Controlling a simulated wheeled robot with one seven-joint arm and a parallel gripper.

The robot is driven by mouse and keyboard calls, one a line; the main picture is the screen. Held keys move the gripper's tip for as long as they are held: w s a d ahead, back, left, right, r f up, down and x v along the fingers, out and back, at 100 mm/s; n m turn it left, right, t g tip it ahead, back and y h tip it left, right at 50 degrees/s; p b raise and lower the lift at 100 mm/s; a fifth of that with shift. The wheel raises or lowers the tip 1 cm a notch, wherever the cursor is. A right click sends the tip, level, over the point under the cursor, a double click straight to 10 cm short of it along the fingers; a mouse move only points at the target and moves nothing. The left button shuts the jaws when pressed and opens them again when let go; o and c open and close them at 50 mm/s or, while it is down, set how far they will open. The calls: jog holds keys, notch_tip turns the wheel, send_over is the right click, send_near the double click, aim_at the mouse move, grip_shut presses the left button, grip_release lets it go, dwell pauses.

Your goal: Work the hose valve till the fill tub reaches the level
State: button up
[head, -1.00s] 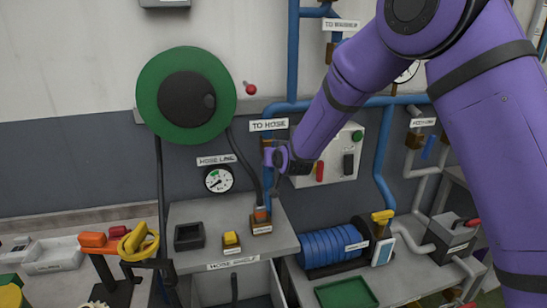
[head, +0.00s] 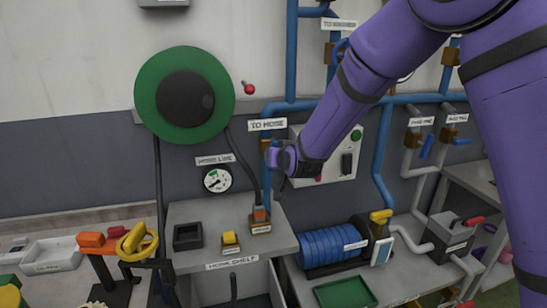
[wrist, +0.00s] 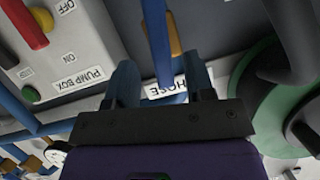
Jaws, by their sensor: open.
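The hose valve has a brown body (head: 265,146) on the blue pipe below the "TO HOSE" label (head: 267,124). It also shows in the wrist view (wrist: 173,36), between the finger lines. My gripper (head: 274,158) is at this valve, fingers open. In the wrist view my gripper (wrist: 161,82) has a blue bar, pipe or lever, between its fingers; I cannot tell whether they touch it. The lever is mostly hidden in the head view. No level mark or water shows. A grey bin (head: 210,288) sits under the hose shelf; I cannot tell whether it is the fill tub.
The pump box (head: 345,140) is just right of my gripper, with its red lever nearly covered. A hose line gauge (head: 217,180) and green reel (head: 150,95) are left. The hose shelf (head: 185,213) is below. More blue pipes run above and right.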

jog(key=v, duration=0.5)
jog(key=shift+s+d+r, duration=0.1)
jog(key=shift+s, duration=0.15)
jog(key=s+d+r+g+h, duration=0.1)
jog(key=s+d+r+g, duration=0.1)
jog(key=s+d+r, duration=0.6)
jog(key=s+d+r+g+h, duration=0.15)
jog(key=s+d+r, duration=0.3)
jog(key=d, duration=0.45)
jog(key=s+d+g, duration=0.1)
jog(key=s+d, duration=0.3)
jog(key=s, duration=0.4)
jog(key=s+d+m+g+h, duration=0.1)
jog(key=s+d, duration=0.3)
jog(key=s, duration=0.3)
jog(key=s+d+r+g+h, duration=0.1)
jog(key=s+d+g, duration=0.1)
jog(key=s, duration=0.6)
jog(key=shift+s+d+m, duration=0.3)
jog(key=shift+d+m, duration=0.1)
jog(key=shift+d, duration=0.5)
dwell(2.4)
